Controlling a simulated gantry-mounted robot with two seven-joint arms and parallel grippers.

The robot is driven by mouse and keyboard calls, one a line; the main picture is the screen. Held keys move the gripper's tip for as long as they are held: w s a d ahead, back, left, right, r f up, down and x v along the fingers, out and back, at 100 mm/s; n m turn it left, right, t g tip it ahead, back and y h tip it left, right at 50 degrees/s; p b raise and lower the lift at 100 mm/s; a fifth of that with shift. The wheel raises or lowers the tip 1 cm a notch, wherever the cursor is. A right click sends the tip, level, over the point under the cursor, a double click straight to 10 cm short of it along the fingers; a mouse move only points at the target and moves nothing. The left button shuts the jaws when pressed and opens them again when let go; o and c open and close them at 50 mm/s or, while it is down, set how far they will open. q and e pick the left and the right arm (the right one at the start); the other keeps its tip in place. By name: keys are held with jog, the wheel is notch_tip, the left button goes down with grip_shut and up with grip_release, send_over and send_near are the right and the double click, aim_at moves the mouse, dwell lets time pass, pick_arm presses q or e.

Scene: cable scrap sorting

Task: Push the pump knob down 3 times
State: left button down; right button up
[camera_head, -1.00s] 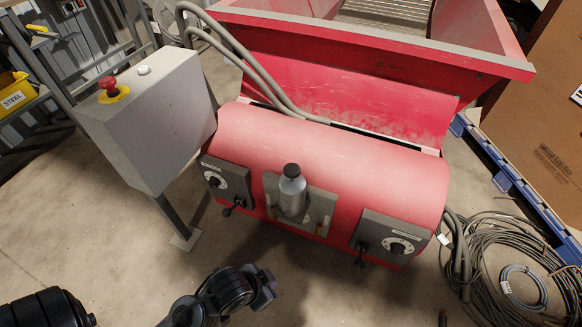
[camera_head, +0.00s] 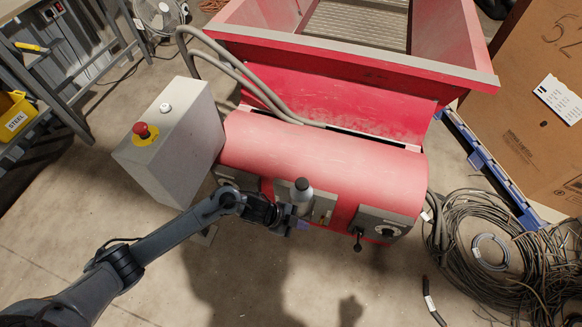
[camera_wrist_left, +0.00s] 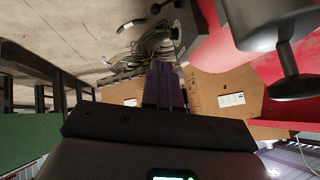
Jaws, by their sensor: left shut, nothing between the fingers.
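The pump is a grey metal cylinder (camera_head: 302,202) with a dark knob (camera_head: 301,184) on top, mounted on the front of the red machine (camera_head: 330,165). In the left wrist view, which looks upside down, the pump body (camera_wrist_left: 268,22) is at upper right with its dark stemmed knob (camera_wrist_left: 291,78) below it. My left gripper (camera_head: 297,219) is shut and empty, close in front of the pump at its lower left in the head view. Its purple fingers (camera_wrist_left: 165,88) show together in the wrist view, to the left of the knob and apart from it.
A grey control box (camera_head: 175,140) with a red emergency button (camera_head: 141,130) stands left of the machine. A dial panel (camera_head: 380,228) with a black lever is right of the pump. Coiled cables (camera_head: 490,240) lie on the floor at right.

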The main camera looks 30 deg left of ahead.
pick_arm(q)
jog(key=w+a+r+p, duration=0.2)
jog(key=w+a+r, duration=0.25)
jog(key=r, duration=0.25)
notch_tip(320, 180, up, 10)
jog(key=t+y+p, duration=0.1)
jog(key=t+p, duration=0.1)
jog(key=p, duration=0.2)
send_over(300, 184)
jog(key=shift+r+m, duration=0.1)
jog(key=shift+m, duration=0.3)
pick_arm(e)
notch_tip(300, 184, up, 7)
jog(key=shift+a, duration=0.25)
pick_arm(q)
jog(key=shift+a+b, duration=0.1)
jog(key=shift+b, duration=0.3)
pick_arm(e)
jog(key=shift+f, duration=0.15)
pick_arm(q)
notch_tip(300, 184, down, 7)
jog(key=b, duration=0.7)
jog(key=shift+f+b, duration=0.6)
jog(key=shift+f, duration=0.3)
pick_arm(e)
notch_tip(300, 184, down, 8)
jog(key=shift+d, duration=0.1)
